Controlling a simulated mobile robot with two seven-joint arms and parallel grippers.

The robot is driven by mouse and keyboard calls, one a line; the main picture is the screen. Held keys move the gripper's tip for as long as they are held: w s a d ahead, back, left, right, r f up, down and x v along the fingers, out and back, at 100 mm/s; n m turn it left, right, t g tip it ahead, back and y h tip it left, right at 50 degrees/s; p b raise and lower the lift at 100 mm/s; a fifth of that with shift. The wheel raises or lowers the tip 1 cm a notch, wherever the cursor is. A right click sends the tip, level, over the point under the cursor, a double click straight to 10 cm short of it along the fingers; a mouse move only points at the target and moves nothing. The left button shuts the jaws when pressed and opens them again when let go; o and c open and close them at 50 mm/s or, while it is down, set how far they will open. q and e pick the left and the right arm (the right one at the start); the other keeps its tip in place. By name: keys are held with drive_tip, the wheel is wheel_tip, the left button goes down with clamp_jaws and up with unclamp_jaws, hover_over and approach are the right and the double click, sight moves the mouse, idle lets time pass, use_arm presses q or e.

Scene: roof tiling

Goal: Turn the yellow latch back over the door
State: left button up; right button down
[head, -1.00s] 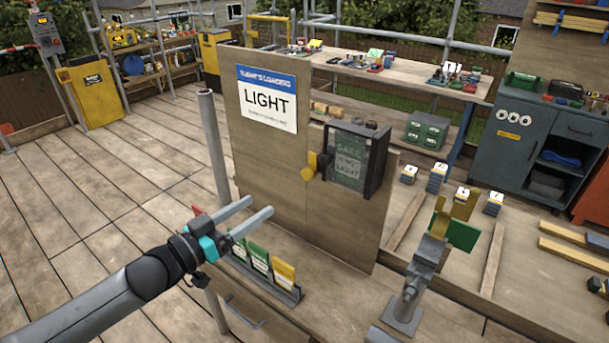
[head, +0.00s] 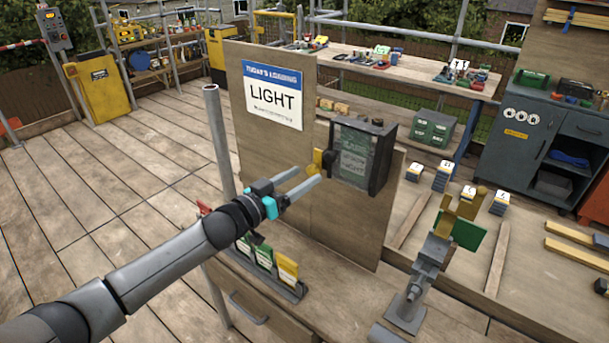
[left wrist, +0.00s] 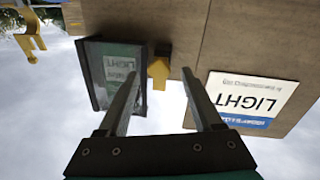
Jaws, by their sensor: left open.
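The yellow latch (head: 317,159) sits on the wooden board at the left edge of a dark-framed box with a green door (head: 353,158). In the left wrist view, which looks upside down, the latch (left wrist: 158,70) lies beside the door (left wrist: 118,66), not across it. The door looks shut. My left gripper (head: 308,177) is open and empty, its fingers pointing at the board just in front of the latch. In the left wrist view the latch shows between the two fingertips (left wrist: 160,74); I cannot tell whether they touch it. My right gripper is not in view.
A LIGHT sign (head: 274,96) is fixed on the board left of the box. A rack of coloured cards (head: 262,262) stands below my left gripper. A grey stand with yellow jaws (head: 432,262) and a green plate stands to the right. A metal post (head: 218,140) rises left of the board.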

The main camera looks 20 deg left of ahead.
use_arm(q)
drive_tip(key=shift+w+d, duration=0.35)
drive_tip(key=shift+w, duration=0.3)
clamp_jaws()
